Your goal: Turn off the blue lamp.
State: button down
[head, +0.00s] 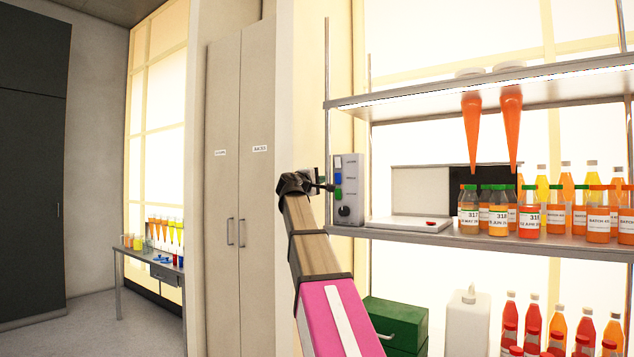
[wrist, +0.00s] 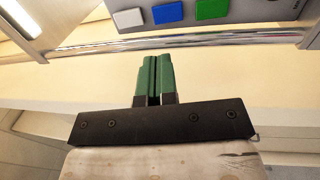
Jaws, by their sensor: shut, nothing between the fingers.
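A grey control box (head: 348,205) stands at the left end of the middle shelf, with small labels and a black knob (head: 344,211). Its buttons show close up in the wrist view: a white button (wrist: 127,18), a blue button (wrist: 167,12) and a green button (wrist: 211,8) in a row. My gripper (wrist: 154,58) has green fingers, shut and empty. In the wrist view the tips lie below the blue and white buttons, apart from them in the picture. In the head view my gripper is close to the box's left side, and its tips are hard to make out. No separate blue lamp can be made out.
A metal rail (wrist: 150,40) crosses the wrist view between fingertips and buttons. A shelf post (head: 328,100) stands by the box. Bottles (head: 500,215) and a flat white device (head: 408,224) share the shelf. Orange cones (head: 471,130) hang above. A green case (head: 397,322) sits below.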

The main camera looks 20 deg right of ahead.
aim_at(337, 175)
jog(key=x, duration=0.9)
jog(key=shift+w+d, duration=0.2)
jog(key=shift+d, duration=0.15)
jog(key=shift+r, duration=0.1)
jog(key=shift+w+d+r+y, duration=0.2)
jog(key=shift+w+y, duration=0.05)
jog(key=shift+y, duration=0.05)
jog(key=shift+g, duration=0.3)
jog(key=shift+s, duration=0.1)
jog(key=shift+s+a, duration=0.2)
jog(key=shift+a, duration=0.05)
jog(key=r+v, duration=0.2)
jog(key=v, duration=1.1)
jog(key=shift+s+a+r, duration=0.2)
jog(key=shift+a+r, duration=0.05)
jog(key=shift+r, duration=0.05)
